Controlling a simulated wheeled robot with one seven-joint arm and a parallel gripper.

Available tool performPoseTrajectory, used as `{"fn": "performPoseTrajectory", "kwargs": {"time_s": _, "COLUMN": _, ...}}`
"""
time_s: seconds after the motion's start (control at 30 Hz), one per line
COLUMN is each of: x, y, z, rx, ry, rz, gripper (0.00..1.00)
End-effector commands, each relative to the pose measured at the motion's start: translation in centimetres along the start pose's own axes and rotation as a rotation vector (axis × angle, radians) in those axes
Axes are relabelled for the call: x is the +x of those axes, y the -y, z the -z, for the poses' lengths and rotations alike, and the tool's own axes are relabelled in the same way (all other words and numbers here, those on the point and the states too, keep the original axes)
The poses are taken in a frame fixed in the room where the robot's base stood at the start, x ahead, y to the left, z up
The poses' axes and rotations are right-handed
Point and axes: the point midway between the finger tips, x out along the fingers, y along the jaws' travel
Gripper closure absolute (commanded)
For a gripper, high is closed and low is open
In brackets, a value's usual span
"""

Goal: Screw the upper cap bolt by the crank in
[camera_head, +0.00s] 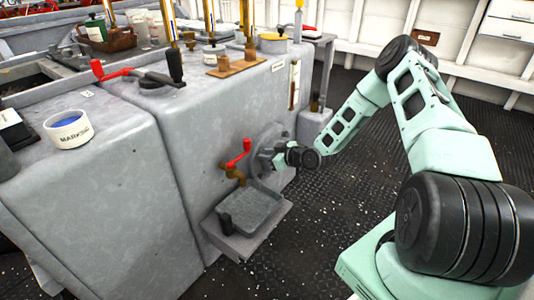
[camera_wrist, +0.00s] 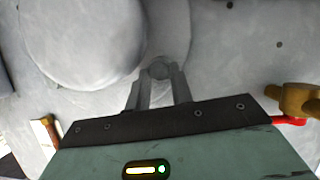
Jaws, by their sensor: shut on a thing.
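The round grey cap (camera_wrist: 85,35) stands out from the side wall of the grey tank (camera_head: 190,125). It also shows in the head view (camera_head: 262,135), partly behind my gripper (camera_head: 272,157). In the wrist view my gripper (camera_wrist: 161,76) is shut on a small grey bolt (camera_wrist: 160,67) beside the cap's rim. The bolt's head sits between the fingertips, and its shank and how deep it sits are hidden. A crank with a red arm and black grip (camera_head: 175,66) is on the tank's top.
A brass tap with a red handle (camera_head: 238,160) juts from the wall close to my gripper; its brass part shows at the wrist view's right (camera_wrist: 295,97). Below is a ledge with a grey tray (camera_head: 250,208). The dark deck (camera_head: 330,240) is clear.

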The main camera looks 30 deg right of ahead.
Motion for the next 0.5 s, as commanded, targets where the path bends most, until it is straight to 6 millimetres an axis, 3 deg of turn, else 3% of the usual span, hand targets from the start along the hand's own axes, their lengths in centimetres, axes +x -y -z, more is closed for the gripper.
{"fn": "performPoseTrajectory", "kwargs": {"time_s": 0.5, "x": -0.08, "y": -0.24, "z": -0.17, "rx": 0.223, "ry": 0.002, "rz": 0.092, "gripper": 1.0}}
